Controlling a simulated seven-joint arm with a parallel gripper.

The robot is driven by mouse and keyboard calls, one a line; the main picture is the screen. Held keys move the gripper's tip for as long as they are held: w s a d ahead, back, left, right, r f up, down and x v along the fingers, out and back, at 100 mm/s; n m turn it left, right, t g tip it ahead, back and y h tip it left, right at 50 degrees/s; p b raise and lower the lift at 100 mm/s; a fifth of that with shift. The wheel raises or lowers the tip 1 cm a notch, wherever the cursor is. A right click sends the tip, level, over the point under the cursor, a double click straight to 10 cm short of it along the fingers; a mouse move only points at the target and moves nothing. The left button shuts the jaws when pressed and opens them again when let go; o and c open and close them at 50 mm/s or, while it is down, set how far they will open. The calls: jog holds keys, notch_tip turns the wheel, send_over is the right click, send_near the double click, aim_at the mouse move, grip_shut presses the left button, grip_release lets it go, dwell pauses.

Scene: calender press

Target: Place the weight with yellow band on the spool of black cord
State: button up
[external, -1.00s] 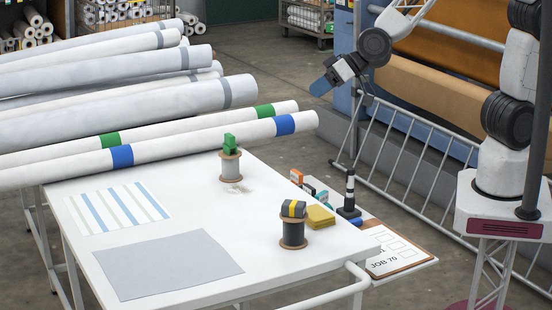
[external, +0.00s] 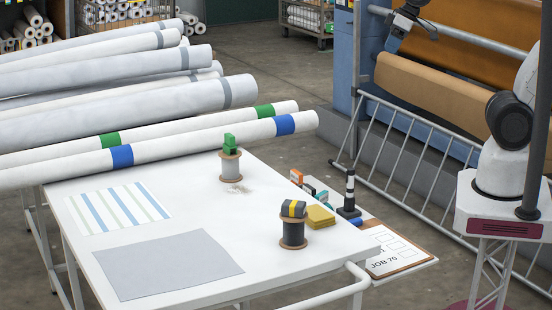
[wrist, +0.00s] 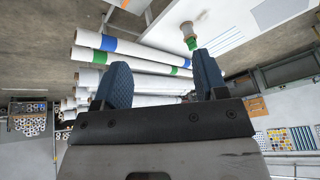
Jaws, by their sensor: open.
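The weight with the yellow band (external: 293,209) is dark grey and rests on top of the spool of black cord (external: 293,233), which stands upright near the table's right end. A green weight (external: 230,143) sits on a spool of pale cord (external: 230,168) farther back. My gripper (external: 393,42) is high at the top right of the external view, well away from the table. In the wrist view my gripper (wrist: 163,78) shows two blue fingers wide apart with nothing held between them. A spool (wrist: 187,30) shows beyond the fingers.
Long white rolls (external: 160,140) lie along the table's back left. A striped sheet (external: 118,208) and a grey sheet (external: 168,265) lie flat on the table. A black-and-white post (external: 349,195), yellow pads (external: 320,216) and small boxes (external: 309,186) stand near the right edge.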

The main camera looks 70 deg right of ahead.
jog(key=s+d+m+g+h, duration=0.1)
jog(key=s+d+h, duration=0.1)
jog(key=s+d, duration=0.5)
jog(key=shift+s+d+r+g, duration=0.15)
jog(key=shift+s+r+g, duration=0.25)
jog(key=shift+s, duration=0.4)
dwell(0.4)
